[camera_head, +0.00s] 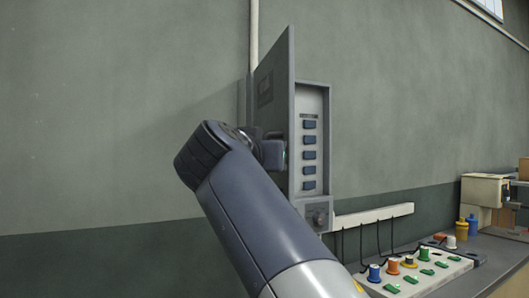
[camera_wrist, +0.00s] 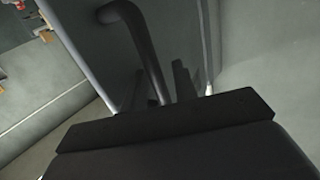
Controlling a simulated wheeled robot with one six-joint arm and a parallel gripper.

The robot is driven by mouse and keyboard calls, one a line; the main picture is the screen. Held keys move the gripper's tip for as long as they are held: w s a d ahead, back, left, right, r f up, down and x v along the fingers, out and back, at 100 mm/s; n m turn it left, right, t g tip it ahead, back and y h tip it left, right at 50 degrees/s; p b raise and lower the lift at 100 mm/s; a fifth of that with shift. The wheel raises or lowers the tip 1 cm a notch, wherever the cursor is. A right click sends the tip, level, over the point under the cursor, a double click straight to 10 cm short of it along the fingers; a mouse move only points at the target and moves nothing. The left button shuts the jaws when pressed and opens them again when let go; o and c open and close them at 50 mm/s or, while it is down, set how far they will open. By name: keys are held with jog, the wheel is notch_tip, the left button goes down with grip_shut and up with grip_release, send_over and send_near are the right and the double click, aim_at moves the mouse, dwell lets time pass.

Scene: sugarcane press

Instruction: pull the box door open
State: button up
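The box door (camera_head: 273,88) is a grey panel standing swung out from the wall box (camera_head: 325,110), so the inside with several blue switches (camera_head: 309,155) shows. In the wrist view the door (camera_wrist: 85,45) fills the upper left, and its dark curved handle (camera_wrist: 147,45) runs down towards my gripper. My gripper (camera_head: 272,152) is at the door's left side in the head view; its fingertips are mostly hidden there. In the wrist view dark finger shapes (camera_wrist: 168,88) stand beside the handle's lower end. I cannot tell whether they are closed on it.
A workbench (camera_head: 497,262) at lower right carries a tray of coloured spools and green pieces (camera_head: 420,272). A white cable rail (camera_head: 373,216) with hanging black cables is on the wall below the box. The wall left of the door is bare.

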jog(key=shift+o, duration=0.5)
jog(key=shift+s+d+r, duration=0.1)
jog(key=shift+r, duration=0.1)
jog(key=shift+s, duration=0.1)
jog(key=v, duration=1)
jog(key=shift+s+b, duration=0.3)
jog(key=shift+b, duration=0.05)
jog(key=shift+p+x, duration=0.35)
jog(key=shift+x, duration=5.05)
